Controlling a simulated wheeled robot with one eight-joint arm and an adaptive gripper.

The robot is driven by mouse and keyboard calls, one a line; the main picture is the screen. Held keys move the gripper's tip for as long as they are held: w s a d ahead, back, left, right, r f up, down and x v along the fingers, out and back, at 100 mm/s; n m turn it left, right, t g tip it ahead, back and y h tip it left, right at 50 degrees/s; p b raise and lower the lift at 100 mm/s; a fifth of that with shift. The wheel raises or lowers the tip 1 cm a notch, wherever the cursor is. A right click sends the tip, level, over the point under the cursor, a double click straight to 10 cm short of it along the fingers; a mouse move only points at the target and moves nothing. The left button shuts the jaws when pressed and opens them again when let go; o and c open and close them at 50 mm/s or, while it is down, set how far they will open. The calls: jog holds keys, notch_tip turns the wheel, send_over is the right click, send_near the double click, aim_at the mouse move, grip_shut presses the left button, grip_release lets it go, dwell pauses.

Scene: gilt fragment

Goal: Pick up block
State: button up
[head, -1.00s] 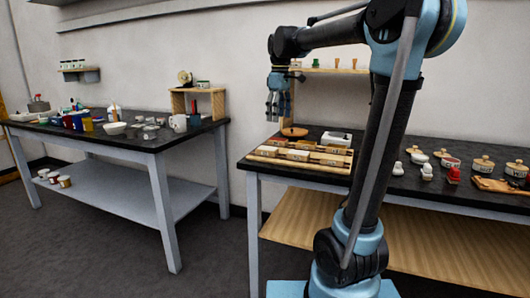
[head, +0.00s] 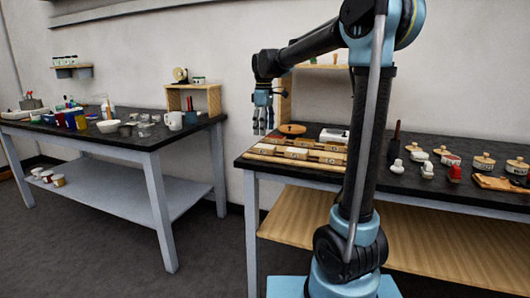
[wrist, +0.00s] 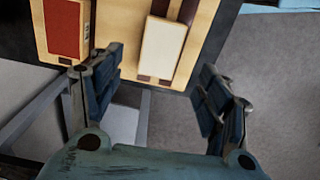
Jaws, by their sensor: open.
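My gripper (head: 263,132) is open and empty, pointing down near the left end of the right-hand table in the head view. Its fingers (wrist: 163,75) also show wide apart in the wrist view. A cream-topped block (wrist: 163,48) lies in a wooden tray (wrist: 122,30), in line with the gap between the fingers and apart from them. A red-topped block (wrist: 63,27) lies to its left in the same tray. In the head view the tray (head: 257,158) holds several small blocks. I cannot tell which block the task means.
A cluttered table (head: 95,137) stands to the left. Floor lies between the tables.

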aim_at(265, 146)
jog(key=shift+d+f, duration=0.15)
jog(key=shift+f, duration=3.5)
jog(key=c, duration=1.2)
